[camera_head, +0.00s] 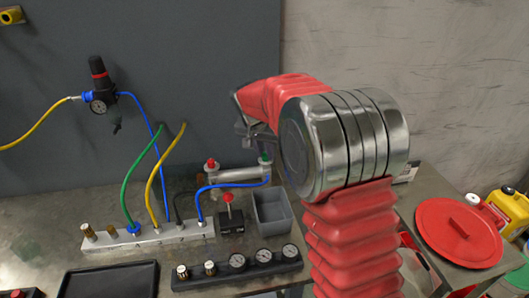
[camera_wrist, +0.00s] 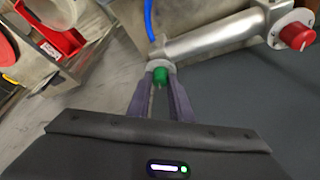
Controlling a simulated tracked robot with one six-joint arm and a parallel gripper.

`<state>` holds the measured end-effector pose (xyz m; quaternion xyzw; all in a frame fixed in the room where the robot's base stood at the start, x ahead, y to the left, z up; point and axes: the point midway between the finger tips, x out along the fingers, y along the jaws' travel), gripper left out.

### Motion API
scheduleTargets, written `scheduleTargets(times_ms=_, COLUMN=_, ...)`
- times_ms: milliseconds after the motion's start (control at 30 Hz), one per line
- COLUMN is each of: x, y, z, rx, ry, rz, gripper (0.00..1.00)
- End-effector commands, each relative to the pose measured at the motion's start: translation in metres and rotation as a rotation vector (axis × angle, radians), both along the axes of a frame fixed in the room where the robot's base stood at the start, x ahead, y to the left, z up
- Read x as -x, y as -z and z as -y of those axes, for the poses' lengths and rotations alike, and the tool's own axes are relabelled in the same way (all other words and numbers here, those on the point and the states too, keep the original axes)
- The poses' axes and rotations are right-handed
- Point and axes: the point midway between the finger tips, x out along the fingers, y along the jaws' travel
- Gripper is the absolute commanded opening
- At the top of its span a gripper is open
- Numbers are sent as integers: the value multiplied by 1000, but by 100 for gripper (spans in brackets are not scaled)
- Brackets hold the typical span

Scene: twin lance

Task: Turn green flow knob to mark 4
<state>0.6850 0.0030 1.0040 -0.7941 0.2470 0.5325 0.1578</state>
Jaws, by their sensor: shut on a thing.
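The green flow knob (camera_wrist: 160,77) sits on the end of a silver cylinder (camera_wrist: 212,35) in the wrist view. In the head view the green knob (camera_head: 264,160) shows at the cylinder's right end, with a blue hose close by. My gripper (camera_wrist: 160,88) has its two dark fingers on either side of the green knob and is shut on it. In the head view my gripper (camera_head: 244,130) is partly hidden by my arm. A red knob (camera_wrist: 296,36) sits at the cylinder's other end. No scale marks are readable.
A silver manifold (camera_head: 150,238) with several hoses lies left of the cylinder. A grey bin (camera_head: 272,213) and a black block with a red lever (camera_head: 230,215) stand in front of it. Dials line a black strip (camera_head: 238,271). A regulator (camera_head: 98,90) hangs on the grey wall.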

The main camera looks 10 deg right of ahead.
Motion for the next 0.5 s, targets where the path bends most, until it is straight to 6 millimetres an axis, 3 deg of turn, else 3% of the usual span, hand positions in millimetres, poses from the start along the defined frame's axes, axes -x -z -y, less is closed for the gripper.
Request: scheduleTargets(times_ms=500, x=-2, y=0, z=-3, rx=1, ry=355, rz=0, gripper=0)
